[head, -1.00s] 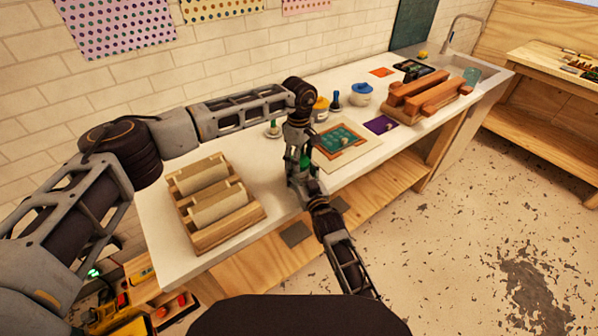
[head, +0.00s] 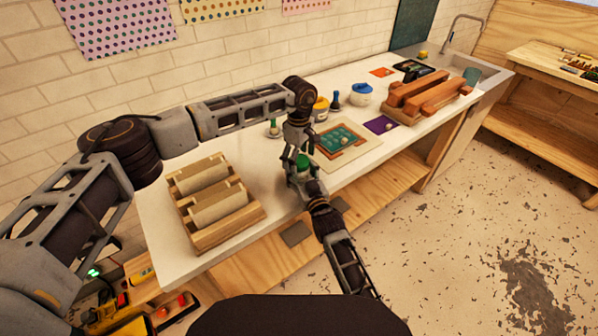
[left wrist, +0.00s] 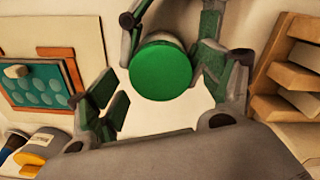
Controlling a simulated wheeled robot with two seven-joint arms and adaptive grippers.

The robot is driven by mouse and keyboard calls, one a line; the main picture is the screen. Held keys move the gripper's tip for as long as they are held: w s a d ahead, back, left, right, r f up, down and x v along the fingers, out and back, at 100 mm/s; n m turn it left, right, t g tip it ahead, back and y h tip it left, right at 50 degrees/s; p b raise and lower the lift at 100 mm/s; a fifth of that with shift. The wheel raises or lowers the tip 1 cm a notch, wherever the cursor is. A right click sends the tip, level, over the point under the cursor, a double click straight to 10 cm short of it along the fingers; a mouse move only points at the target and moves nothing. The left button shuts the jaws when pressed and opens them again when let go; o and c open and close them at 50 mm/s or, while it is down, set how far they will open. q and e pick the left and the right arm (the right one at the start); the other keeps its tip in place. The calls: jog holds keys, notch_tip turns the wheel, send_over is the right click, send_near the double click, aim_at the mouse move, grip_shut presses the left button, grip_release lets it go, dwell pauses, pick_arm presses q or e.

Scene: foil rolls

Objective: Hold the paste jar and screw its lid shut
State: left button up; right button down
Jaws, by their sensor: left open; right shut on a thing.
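The paste jar's round green lid (left wrist: 160,68) faces the camera in the left wrist view. Its pale rim shows beneath the top edge; most of the jar body is hidden. The lid also shows in the head view (head: 303,161). My right gripper (head: 301,174) is shut on the jar near the front edge of the counter; its fingers reach in from the top in the left wrist view. My left gripper (left wrist: 163,95) is open above the jar, its green-padded fingers standing to either side of the lid with gaps. I cannot tell whether the lid is fully seated.
A wooden rack with foil rolls (head: 199,234) stands left on the counter. A framed teal tray (head: 341,142) lies right of the grippers. A yellow-lidded jar (head: 321,110), a green-topped bottle (head: 273,129) and a blue-lidded pot (head: 361,95) stand behind.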

pick_arm(q)
jog(key=shift+r, duration=2.15)
jog(key=shift+c, duration=0.4)
